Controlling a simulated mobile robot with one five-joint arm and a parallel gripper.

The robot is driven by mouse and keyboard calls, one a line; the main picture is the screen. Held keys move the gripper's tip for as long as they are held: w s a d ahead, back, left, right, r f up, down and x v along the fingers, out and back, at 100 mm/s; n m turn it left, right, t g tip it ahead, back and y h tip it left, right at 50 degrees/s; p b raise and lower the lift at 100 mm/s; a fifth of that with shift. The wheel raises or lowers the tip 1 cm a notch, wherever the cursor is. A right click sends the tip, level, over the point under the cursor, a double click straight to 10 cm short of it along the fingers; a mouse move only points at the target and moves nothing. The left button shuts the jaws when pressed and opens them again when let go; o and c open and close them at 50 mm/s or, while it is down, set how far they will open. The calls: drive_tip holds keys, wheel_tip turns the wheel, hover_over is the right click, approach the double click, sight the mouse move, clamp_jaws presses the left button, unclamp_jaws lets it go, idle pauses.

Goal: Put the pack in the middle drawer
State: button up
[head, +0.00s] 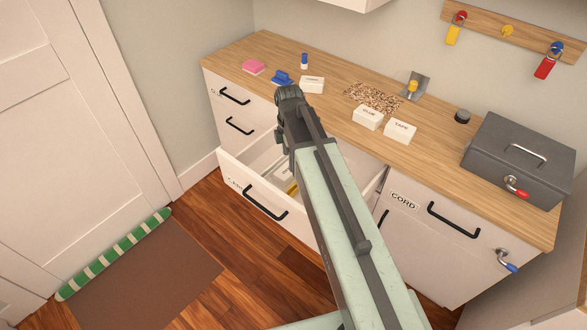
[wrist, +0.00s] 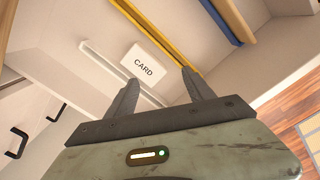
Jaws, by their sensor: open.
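The open drawer (head: 255,190) is pulled out of the middle of the cabinet, with a black handle and a small, hard-to-read label on its front. A white pack marked CARD (wrist: 144,67) shows in the wrist view, lying flat inside the drawer beside a long pale strip. A pale shape in the drawer in the head view is partly hidden by my arm. My gripper (wrist: 158,80) is open with nothing between its fingers, and the pack appears beyond the fingertips, apart from them. In the head view my arm hides part of the drawer.
Yellow (wrist: 160,38) and blue (wrist: 219,20) bars also lie in the drawer. The wooden counter (head: 340,75) bears GLUE (head: 368,117) and TAPE (head: 400,131) packs, another white pack (head: 312,84) and a grey metal box (head: 518,160). The CORD drawer (head: 415,225) at right is shut.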

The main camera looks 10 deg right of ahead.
drive_tip(key=s+m, duration=1)
drive_tip(key=m, duration=0.8)
drive_tip(key=shift+d, duration=0.1)
